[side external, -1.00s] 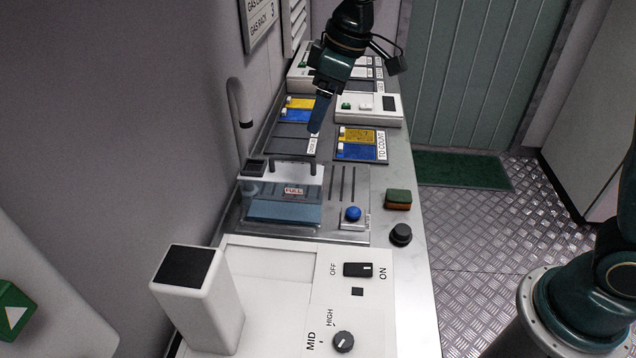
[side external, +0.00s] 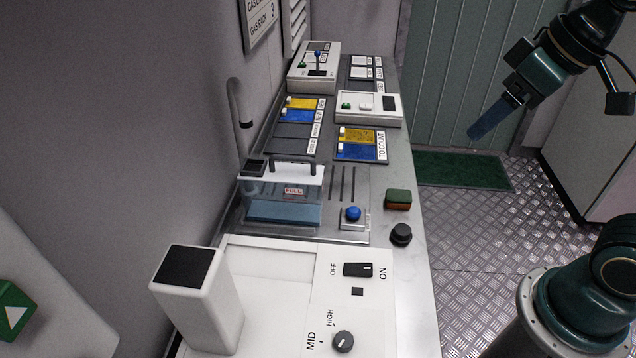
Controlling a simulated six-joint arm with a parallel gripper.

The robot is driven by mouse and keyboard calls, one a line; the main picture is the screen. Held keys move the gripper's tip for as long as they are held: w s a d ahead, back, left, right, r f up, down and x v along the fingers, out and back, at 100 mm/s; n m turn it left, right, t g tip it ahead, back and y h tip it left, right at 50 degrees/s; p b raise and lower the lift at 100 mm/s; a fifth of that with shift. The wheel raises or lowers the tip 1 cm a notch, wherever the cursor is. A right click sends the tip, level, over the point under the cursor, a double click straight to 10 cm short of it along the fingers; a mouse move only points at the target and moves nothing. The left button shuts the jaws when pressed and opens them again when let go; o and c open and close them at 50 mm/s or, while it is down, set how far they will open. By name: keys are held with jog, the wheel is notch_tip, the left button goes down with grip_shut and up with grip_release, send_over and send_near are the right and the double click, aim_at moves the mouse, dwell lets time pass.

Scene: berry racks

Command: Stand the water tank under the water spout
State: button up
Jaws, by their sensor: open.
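The water tank (side external: 285,208) is a clear box with bluish water, a white top, a dark handle and a "FULL" label. It stands upright on the grey sink plate by the wall. The water spout (side external: 240,105) is a grey curved pipe rising behind the tank's left end, its mouth pointing down above that end. Whether the mouth is exactly over the tank's opening I cannot tell. My gripper (side external: 474,134) is open and empty, with blue fingers, in the air right of the bench and well away from the tank.
A blue button (side external: 353,214) and a green-and-brown sponge (side external: 397,199) are right of the tank. A black knob (side external: 400,234) sits at the bench edge. A white machine (side external: 200,295) stands in front. Blue and yellow racks (side external: 361,143) lie behind. The floor at right is clear.

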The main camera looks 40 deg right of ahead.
jog(key=s+d+f+m, duration=0.1)
jog(key=s+f, duration=0.1)
jog(key=s, duration=0.3)
jog(key=shift+s+d+m, duration=0.2)
jog(key=shift+d+m, duration=0.1)
jog(key=shift+f, duration=0.1)
dwell(1.1)
